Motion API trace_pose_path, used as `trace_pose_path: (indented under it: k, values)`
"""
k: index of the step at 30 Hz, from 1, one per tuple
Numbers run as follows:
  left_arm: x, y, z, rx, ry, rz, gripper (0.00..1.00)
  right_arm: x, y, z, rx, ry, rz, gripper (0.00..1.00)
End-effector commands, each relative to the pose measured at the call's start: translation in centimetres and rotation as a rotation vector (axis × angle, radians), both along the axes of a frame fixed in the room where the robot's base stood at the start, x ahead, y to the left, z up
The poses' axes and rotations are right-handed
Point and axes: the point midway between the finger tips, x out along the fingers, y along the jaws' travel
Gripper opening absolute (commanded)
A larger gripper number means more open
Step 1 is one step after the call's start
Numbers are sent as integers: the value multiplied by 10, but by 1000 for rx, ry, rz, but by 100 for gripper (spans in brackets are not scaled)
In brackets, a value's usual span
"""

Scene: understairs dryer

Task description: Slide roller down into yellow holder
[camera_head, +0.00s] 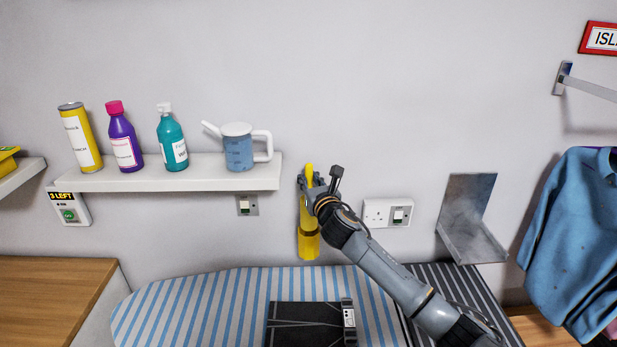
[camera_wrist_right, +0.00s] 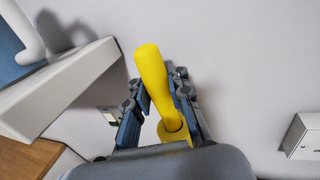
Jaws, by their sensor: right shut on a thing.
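The roller's yellow handle (camera_head: 309,171) sticks up above my right gripper (camera_head: 315,187) in the head view. The yellow handle (camera_wrist_right: 152,75) also shows large in the right wrist view, tilted a little to the left. My right gripper (camera_wrist_right: 158,97) is shut on it. The yellow holder (camera_head: 308,245) is against the wall just below the gripper. The holder's round rim (camera_wrist_right: 173,131) shows below the handle in the wrist view. The roller's lower end is hidden, so I cannot tell how deep it sits. My left gripper is not in view.
A white shelf (camera_head: 190,183) with several bottles and a blue-white watering can (camera_head: 238,152) ends left of the holder. A white socket (camera_head: 387,213) and a metal bracket (camera_head: 468,218) are to the right. A striped ironing board (camera_head: 190,312) lies below.

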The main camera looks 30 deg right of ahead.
Motion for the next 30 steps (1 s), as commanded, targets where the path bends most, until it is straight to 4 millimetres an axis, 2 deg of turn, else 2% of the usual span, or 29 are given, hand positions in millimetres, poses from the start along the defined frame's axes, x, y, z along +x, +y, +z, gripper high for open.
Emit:
trace_pose_path:
  k: [30]
  values:
    - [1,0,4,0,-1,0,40,0,0,0,0,-1,0,0]
